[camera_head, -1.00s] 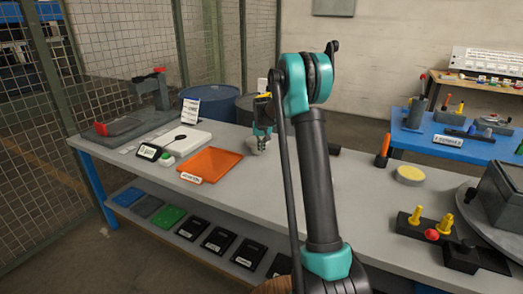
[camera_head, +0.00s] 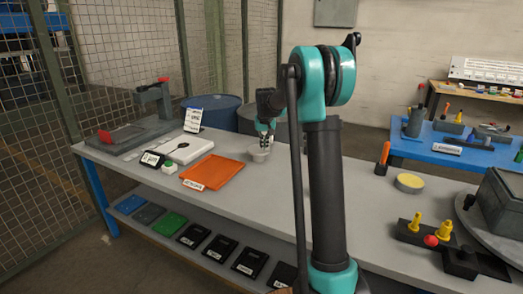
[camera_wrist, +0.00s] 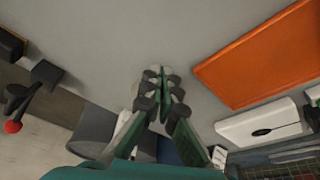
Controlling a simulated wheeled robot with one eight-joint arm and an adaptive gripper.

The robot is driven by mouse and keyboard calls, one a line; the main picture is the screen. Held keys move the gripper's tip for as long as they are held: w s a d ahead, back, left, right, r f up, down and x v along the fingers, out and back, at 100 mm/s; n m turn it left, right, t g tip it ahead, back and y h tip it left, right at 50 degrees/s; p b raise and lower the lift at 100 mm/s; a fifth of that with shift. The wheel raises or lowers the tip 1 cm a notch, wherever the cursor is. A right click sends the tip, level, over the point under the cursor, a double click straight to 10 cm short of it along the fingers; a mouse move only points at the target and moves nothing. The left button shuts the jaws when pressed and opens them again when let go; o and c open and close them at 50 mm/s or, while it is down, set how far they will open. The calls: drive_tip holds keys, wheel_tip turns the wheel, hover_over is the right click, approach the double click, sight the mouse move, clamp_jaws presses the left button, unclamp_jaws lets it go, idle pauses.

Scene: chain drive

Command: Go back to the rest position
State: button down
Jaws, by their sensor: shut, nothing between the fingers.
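My gripper (camera_head: 266,138) hangs over the grey workbench (camera_head: 325,190), to the right of the orange tray (camera_head: 212,174). Its fingers are together with nothing seen between them. A small light grey, bowl-like thing (camera_head: 259,154) shows just below the fingertips in the head view; whether they touch it I cannot tell. In the wrist view, the closed fingertips (camera_wrist: 157,73) point over bare grey bench top, with the orange tray (camera_wrist: 262,52) at the right. My teal and black arm crosses the middle of the head view and hides part of the bench.
A white device (camera_head: 189,147) and a grey fixture (camera_head: 137,132) stand at the left of the bench. A yellow disc (camera_head: 409,183), an orange-handled tool (camera_head: 384,157) and a black block with yellow pegs (camera_head: 430,236) lie at the right.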

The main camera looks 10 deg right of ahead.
drive_tip(key=shift+n+t, duration=0.4)
drive_tip(key=s+f, duration=0.4)
drive_tip(key=s, duration=1)
drive_tip(key=s+d+f, duration=0.1)
drive_tip(key=s+f, duration=0.3)
drive_tip(key=s, duration=1.1)
drive_tip(key=s+d+f, duration=0.1)
drive_tip(key=s+f, duration=0.3)
drive_tip(key=s, duration=1)
drive_tip(key=shift+s+d+f, duration=0.1)
drive_tip(key=shift+s+f, duration=0.15)
drive_tip(key=shift+s, duration=0.15)
